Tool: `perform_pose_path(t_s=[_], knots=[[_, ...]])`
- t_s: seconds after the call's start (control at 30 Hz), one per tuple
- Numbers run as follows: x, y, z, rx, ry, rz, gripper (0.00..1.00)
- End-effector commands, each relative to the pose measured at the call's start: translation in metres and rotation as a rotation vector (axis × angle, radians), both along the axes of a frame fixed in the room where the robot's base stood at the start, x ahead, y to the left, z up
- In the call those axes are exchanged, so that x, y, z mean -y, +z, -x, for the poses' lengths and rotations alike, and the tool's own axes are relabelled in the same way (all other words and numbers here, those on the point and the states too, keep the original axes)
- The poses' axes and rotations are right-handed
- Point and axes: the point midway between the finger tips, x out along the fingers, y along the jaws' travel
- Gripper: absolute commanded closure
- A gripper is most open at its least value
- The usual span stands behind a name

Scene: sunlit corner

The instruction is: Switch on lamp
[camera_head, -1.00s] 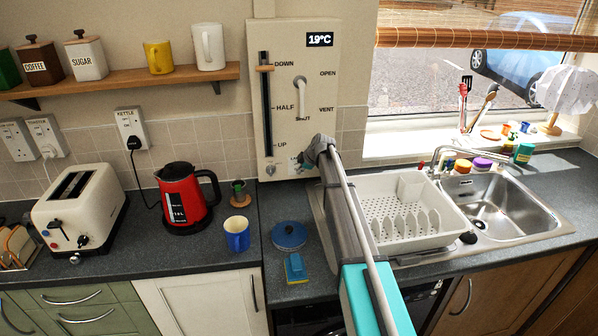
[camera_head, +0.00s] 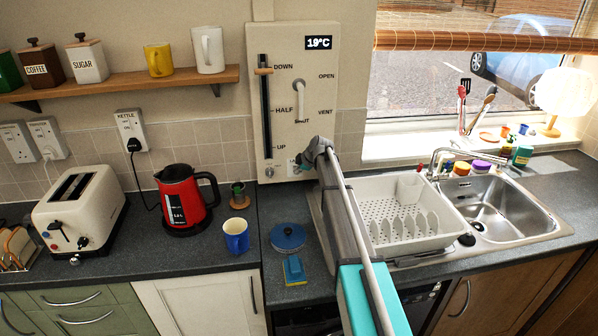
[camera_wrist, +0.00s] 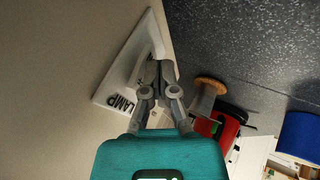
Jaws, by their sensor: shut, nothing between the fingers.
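The lamp (camera_head: 565,92) stands on the windowsill at the far right of the head view, on a wooden base, and its shade glows warm. The lamp switch (camera_wrist: 122,82) is a white plate marked LAMP, seen in the wrist view. It also shows low on the wall panel in the head view (camera_head: 293,167), partly hidden. My gripper (camera_wrist: 158,66) is shut and empty, its fingertips at the plate. They cover part of it, and I cannot tell whether they touch it. In the head view, my gripper (camera_head: 306,160) is at the lower right of the panel.
The wall panel (camera_head: 329,88) carries a slider and a dial. A white dish rack (camera_head: 400,225) stands close on the right.

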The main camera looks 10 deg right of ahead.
Motion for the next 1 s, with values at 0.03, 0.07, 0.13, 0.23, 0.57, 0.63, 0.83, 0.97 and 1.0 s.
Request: perform_pose_path(t_s=[0.03, 0.07, 0.13, 0.23, 0.57, 0.63, 0.83, 0.97, 1.0], knots=[[0.000, 0.004, 0.000, 0.001, 0.000, 0.000, 1.00], [0.000, 0.005, 0.000, 0.001, -0.001, 0.000, 1.00], [0.001, 0.007, 0.000, 0.001, -0.001, 0.000, 1.00], [0.001, 0.009, 0.000, 0.001, -0.001, 0.000, 1.00], [0.001, 0.008, 0.000, 0.001, -0.002, 0.000, 1.00], [0.001, 0.008, 0.000, 0.001, -0.001, 0.000, 1.00], [0.001, 0.008, 0.005, 0.001, -0.001, 0.000, 1.00], [0.000, 0.007, 0.013, 0.001, 0.000, 0.000, 1.00], [0.000, 0.007, 0.017, 0.001, -0.001, 0.000, 1.00]])
